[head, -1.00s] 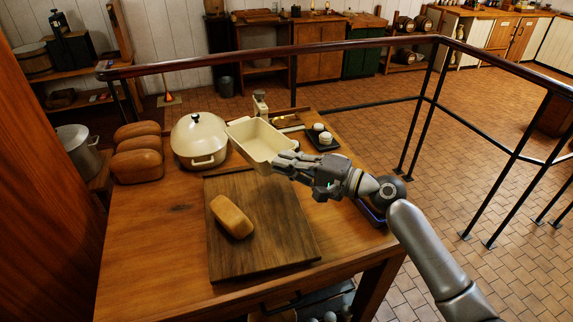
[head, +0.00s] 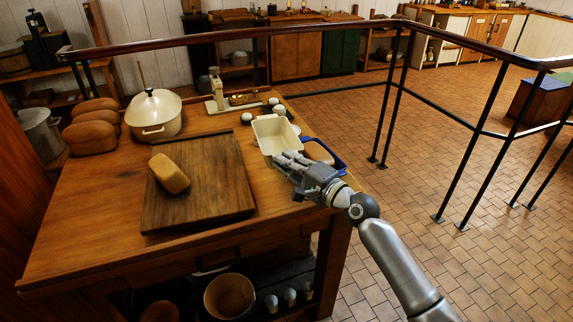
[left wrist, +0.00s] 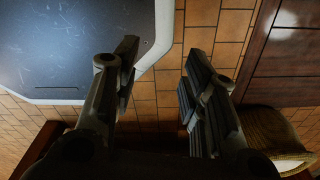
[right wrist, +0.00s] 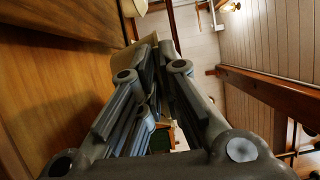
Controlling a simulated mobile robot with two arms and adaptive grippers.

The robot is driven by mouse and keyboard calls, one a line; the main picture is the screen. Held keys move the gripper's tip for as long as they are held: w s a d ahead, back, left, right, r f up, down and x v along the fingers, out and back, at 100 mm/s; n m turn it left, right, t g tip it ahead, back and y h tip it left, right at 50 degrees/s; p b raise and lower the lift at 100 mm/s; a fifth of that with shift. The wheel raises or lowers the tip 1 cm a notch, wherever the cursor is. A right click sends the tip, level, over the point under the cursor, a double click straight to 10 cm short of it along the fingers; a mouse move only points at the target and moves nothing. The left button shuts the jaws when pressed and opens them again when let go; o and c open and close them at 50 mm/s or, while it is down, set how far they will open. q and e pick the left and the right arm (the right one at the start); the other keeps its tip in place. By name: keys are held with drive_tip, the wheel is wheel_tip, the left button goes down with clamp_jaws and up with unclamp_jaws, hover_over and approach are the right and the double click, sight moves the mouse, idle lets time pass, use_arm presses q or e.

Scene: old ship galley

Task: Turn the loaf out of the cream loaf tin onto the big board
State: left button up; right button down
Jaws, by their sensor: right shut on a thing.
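The loaf (head: 169,173), golden brown, lies bare on the big dark board (head: 215,205), left of its middle. My right gripper (head: 287,162) is shut on the cream loaf tin (head: 275,137) at its near end. The tin is right of the board near the table's right edge, open side up, and looks empty. I cannot tell whether it touches the table. In the right wrist view, my fingers (right wrist: 150,85) hide most of the tin. My left gripper (left wrist: 162,72) shows only in its own wrist view, open and empty, above the floor.
Several loaves (head: 92,138) and a lidded cream pot (head: 154,115) stand at the table's back left. A cream scale (head: 215,92) is at the back. A dark rail (head: 390,95) runs behind and right.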

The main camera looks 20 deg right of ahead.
wheel_tip(320, 180, down, 8)
drive_tip(key=b, duration=0.7)
drive_tip(key=shift+d+r, duration=0.1)
drive_tip(key=shift+r, duration=0.15)
drive_tip(key=shift+f+b, duration=0.35)
drive_tip(key=shift+b, duration=0.05)
use_arm(q)
wheel_tip(320, 180, down, 8)
drive_tip(key=w, duration=0.1)
drive_tip(key=shift+w+a, duration=0.2)
drive_tip(key=shift+a, duration=0.15)
